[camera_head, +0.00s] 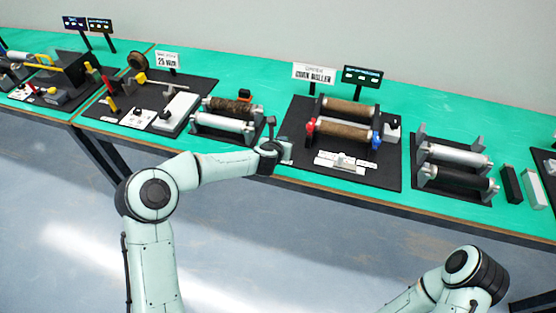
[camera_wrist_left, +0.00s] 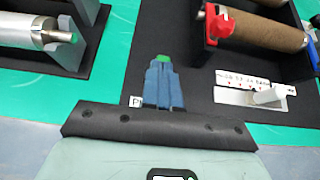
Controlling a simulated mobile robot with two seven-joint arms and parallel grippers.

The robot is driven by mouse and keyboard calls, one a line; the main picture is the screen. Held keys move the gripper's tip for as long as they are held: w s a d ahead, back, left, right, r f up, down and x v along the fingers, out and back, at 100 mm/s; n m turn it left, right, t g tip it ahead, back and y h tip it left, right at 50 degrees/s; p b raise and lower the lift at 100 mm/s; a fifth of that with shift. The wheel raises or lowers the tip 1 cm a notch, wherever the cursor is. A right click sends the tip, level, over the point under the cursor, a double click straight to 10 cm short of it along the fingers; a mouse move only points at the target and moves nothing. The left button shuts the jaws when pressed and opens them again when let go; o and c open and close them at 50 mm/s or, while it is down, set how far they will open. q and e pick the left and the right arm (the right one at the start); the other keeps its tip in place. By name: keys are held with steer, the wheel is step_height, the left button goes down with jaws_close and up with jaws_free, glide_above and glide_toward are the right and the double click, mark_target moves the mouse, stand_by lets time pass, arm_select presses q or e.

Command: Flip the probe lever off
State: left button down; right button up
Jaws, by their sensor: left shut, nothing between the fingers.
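My left gripper (camera_head: 286,152) is at the front left corner of the black mat with the brown rollers. In the left wrist view its blue-grey fingers (camera_wrist_left: 162,84) are closed together with nothing between them. A small green piece (camera_wrist_left: 163,58) shows right at the fingertips, and I cannot tell whether it touches them. A white label (camera_wrist_left: 135,101) starting with "P" is partly hidden by the fingers. The rest of the probe lever is not clearly visible, likely behind the fingers. My right gripper is out of view.
A white slider plate with a pale knob (camera_wrist_left: 268,95) lies right of my left gripper. Brown rollers (camera_wrist_left: 262,30) with red and blue end pieces stand behind it. A silver roller (camera_wrist_left: 36,33) is to the left. The green table's front edge (camera_head: 330,190) runs close by.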

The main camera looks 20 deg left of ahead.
arm_select(q)
steer(key=shift+r, duration=0.1)
steer(key=shift+r+p, duration=0.35)
steer(key=shift+r, duration=0.4)
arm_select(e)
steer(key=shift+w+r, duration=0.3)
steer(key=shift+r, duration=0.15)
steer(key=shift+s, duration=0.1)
